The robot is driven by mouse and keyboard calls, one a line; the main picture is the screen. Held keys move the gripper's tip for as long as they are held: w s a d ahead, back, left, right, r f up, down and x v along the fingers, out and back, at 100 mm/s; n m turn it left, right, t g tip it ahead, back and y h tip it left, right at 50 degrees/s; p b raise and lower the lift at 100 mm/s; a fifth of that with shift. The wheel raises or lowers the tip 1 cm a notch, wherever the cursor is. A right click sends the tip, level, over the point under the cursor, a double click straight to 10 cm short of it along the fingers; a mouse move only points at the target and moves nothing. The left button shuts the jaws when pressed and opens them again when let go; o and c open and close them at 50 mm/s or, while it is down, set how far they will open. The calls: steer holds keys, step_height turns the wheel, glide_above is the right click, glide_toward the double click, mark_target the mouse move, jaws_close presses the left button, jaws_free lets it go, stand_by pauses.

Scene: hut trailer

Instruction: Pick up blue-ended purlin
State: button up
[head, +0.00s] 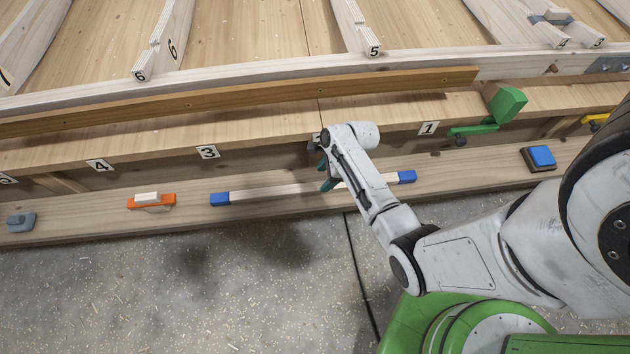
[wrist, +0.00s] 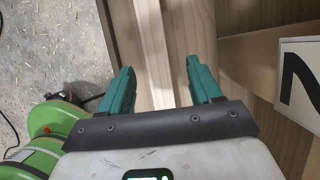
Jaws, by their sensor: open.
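The blue-ended purlin (head: 270,191) is a pale wooden stick with a blue block at each end. It lies along the lower wooden ledge in the head view. My gripper (head: 325,176) is over its middle, hiding part of it. In the wrist view, the purlin's pale shaft (wrist: 152,38) runs between the two spread teal fingers of my gripper (wrist: 160,66). The fingers are open, one on each side of the shaft. I cannot tell whether either finger touches it. The blue ends are out of the wrist view.
A green lever (head: 507,104) stands behind at right. A numbered panel edge rises behind the purlin. A long brown strip (head: 230,98) lies above.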

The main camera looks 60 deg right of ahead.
mark_target(316, 186)
steer(key=x, duration=0.3)
steer(key=b+x, duration=0.1)
steer(key=x, duration=0.1)
steer(key=shift+w+a, duration=0.15)
steer(key=shift+a, duration=0.2)
steer(key=shift+c, duration=0.5)
jaws_close()
